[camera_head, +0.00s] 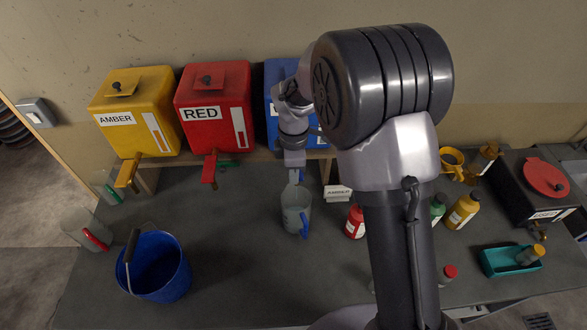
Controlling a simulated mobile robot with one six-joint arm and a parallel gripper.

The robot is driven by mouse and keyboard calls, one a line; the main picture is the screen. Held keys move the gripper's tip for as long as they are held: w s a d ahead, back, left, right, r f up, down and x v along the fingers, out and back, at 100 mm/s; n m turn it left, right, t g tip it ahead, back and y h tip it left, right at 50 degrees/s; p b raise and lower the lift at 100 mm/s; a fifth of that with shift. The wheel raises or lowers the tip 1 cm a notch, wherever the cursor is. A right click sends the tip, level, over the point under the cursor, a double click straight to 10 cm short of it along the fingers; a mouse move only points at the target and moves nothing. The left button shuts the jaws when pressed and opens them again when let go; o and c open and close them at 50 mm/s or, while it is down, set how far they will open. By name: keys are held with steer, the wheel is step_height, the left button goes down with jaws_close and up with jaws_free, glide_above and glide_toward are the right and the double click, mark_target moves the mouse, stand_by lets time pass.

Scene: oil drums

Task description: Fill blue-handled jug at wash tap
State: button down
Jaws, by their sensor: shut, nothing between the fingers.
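The blue-handled jug (292,213), a grey translucent jug, stands upright on the bench below the front of the blue drum (275,78). Its blue handle (304,226) faces the front right. I cannot tell how much liquid is in it. The blue drum is mostly hidden by my arm, and its label cannot be read. My gripper (294,174) is shut and empty, just above the jug's far rim, in front of the blue drum. A small blue part shows by the fingertips; I cannot tell whether they touch it.
Amber drum (150,105) and red drum (215,100) stand to the left. A blue bucket (170,285), green-handled jug (106,188) and red-handled jug (88,234) are at left. Several bottles, a teal tray (492,264) and a dark drum (510,185) are at right.

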steer(key=shift+r, duration=0.1)
stand_by(0.3)
steer(key=shift+r+p, duration=0.7)
steer(key=shift+r, duration=0.05)
